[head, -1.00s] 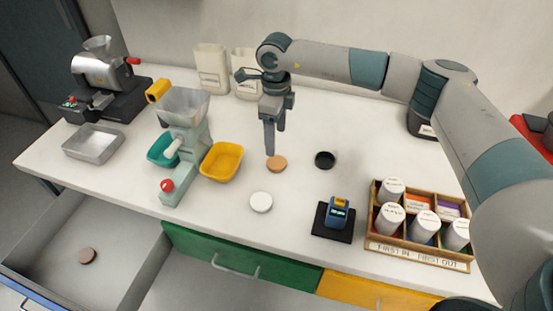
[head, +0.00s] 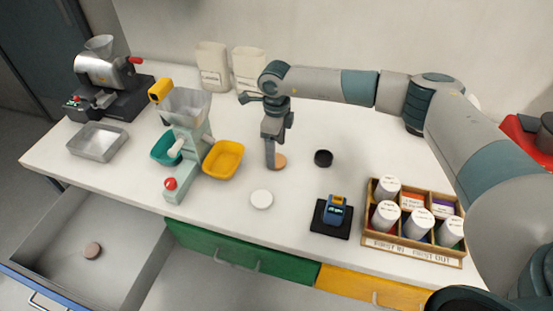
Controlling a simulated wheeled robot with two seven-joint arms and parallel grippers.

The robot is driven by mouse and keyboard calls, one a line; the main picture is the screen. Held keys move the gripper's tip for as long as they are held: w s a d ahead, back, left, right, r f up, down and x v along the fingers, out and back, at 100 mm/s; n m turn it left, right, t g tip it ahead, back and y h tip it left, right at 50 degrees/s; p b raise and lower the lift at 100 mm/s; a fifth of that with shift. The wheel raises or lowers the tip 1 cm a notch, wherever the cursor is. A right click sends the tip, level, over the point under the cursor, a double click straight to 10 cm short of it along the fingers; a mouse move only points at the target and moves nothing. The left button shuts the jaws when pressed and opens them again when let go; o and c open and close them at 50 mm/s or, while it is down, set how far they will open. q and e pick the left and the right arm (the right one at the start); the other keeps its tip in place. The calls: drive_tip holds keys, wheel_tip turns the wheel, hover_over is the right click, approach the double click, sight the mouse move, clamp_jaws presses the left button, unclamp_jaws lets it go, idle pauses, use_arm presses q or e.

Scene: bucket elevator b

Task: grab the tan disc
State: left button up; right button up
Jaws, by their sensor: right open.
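The tan disc (head: 280,161) lies flat on the white table, left of a black disc and behind a white disc. My right gripper (head: 271,166) points straight down at it. Its fingers are open and hide the left part of the disc. From this angle I cannot tell whether the fingertips touch the disc or stand around it. My left gripper is not in view.
A white disc (head: 262,199), a black disc (head: 323,158) and a blue device on a black pad (head: 331,219) are nearby. A yellow bin (head: 223,159) is left. A wooden rack (head: 413,246) of white-capped jars is right. An open drawer (head: 60,265) holds a brownish disc (head: 93,250).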

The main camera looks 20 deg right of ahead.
sight(277, 160)
wheel_tip(277, 160, down, 3)
drive_tip(key=shift+r+p, duration=0.2)
drive_tip(key=shift+p, duration=0.6)
drive_tip(key=shift+f, duration=0.45)
drive_tip(key=c, duration=1.2)
drive_tip(key=shift+r, duration=0.15)
